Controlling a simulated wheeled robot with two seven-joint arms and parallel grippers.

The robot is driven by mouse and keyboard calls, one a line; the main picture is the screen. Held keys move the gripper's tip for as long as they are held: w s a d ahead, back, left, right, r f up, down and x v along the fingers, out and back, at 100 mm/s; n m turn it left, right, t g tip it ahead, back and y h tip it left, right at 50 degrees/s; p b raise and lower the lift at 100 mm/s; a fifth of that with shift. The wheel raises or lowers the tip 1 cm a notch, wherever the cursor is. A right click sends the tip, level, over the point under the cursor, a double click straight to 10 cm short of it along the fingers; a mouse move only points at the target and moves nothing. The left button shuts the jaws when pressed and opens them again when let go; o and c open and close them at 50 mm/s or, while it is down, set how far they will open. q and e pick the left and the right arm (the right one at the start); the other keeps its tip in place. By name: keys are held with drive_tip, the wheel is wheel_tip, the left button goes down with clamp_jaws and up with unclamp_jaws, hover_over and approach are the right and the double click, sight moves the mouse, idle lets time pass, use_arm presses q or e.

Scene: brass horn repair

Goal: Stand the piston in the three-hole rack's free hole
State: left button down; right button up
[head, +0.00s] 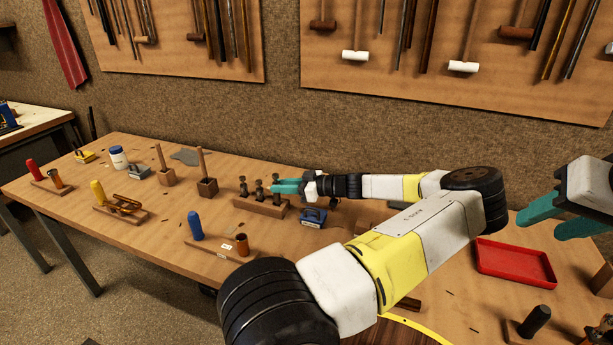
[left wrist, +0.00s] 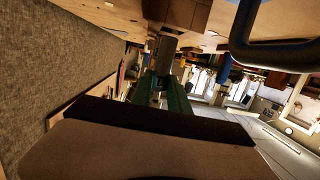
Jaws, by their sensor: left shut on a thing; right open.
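The three-hole rack (head: 262,206) is a wooden block on the bench. Two dark pistons stand upright in it, a left one (head: 243,188) and a middle one (head: 259,190). My left gripper (head: 276,187) is shut on a third piston (head: 276,194) at the rack's right end. In the left wrist view the left gripper's green fingers (left wrist: 162,90) hold this grey piston (left wrist: 168,55), close to a wooden block. The fingers partly hide the piston, and I cannot tell how deep it sits. My right gripper (head: 562,220) is open and empty at the far right.
A small blue block (head: 312,218) sits just right of the rack. Wooden blocks with upright sticks (head: 207,186) stand to its left. In front is a blue-handled tool (head: 195,226) on a board. A red tray (head: 514,262) lies at right. My left arm covers the middle bench.

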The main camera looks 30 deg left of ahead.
sight(283, 204)
use_arm(q)
drive_tip(key=shift+f, duration=1.8)
drive_tip(key=c, duration=1.2)
unclamp_jaws()
drive_tip(key=v, duration=0.8)
drive_tip(key=shift+a, duration=0.1)
